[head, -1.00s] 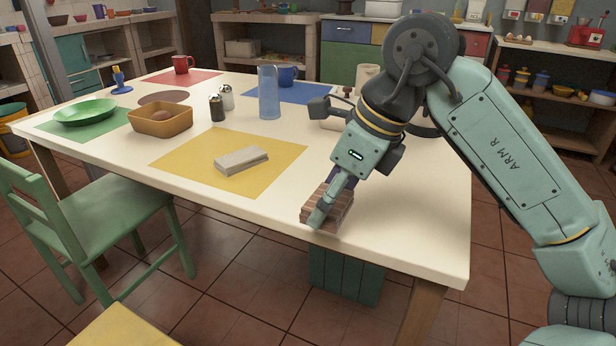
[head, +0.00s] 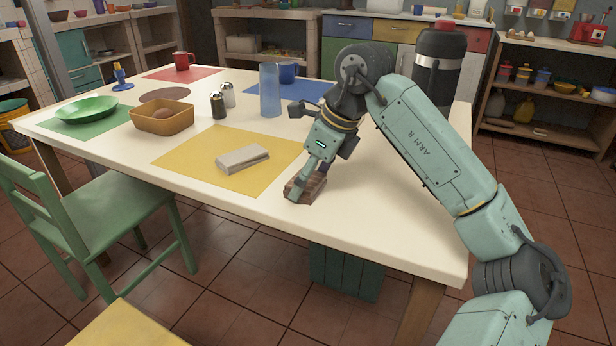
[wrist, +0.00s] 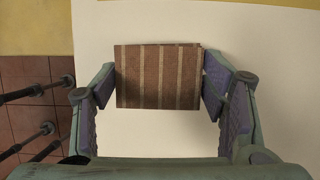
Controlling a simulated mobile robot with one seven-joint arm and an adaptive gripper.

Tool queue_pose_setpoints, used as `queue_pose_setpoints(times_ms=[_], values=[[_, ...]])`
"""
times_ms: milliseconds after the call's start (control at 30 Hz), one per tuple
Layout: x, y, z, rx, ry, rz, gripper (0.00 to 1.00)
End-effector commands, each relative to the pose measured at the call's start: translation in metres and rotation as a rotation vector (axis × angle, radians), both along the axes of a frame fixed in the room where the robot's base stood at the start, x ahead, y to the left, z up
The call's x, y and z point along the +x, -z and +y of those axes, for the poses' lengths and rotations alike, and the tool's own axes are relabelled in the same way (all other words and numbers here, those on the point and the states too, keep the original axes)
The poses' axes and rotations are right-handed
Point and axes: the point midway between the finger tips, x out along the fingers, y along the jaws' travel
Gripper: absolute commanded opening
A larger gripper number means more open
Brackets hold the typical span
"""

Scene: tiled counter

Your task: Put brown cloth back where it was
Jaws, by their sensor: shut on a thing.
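The brown striped cloth (head: 314,190), folded into a small block, is at the front of the white table, right of the yellow mat. My gripper (head: 303,183) is shut on it from above. In the wrist view, the brown cloth (wrist: 157,78) spans the space between the two fingers of my gripper (wrist: 160,88), with white tabletop around it. I cannot tell whether the cloth touches the table. In the head view, my fingers hide part of it.
A grey folded cloth (head: 243,158) lies on the yellow mat (head: 190,160). A tan bowl (head: 162,118), shakers (head: 218,105) and a blue glass bottle (head: 270,92) stand farther back. A dark flask (head: 438,65) stands behind my arm. The front right tabletop (head: 400,232) is clear.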

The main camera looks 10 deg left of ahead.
Motion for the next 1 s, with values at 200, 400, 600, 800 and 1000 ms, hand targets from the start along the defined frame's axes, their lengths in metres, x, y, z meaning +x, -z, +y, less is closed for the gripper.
queue_pose_setpoints(times_ms=[200,400,600,800,1000], values=[[0.0,-0.0001,-0.0003,0.0,0.001,-0.002,0.31],[0.0001,0.0025,-0.0002,0.0,0.001,-0.002,0.71],[-0.0001,0.0024,-0.0003,0.0,0.0,-0.001,0.85],[-0.0001,0.0024,-0.0003,0.0,0.0,-0.001,0.86],[-0.0001,-0.0027,-0.0001,0.0,0.0,-0.001,0.86]])
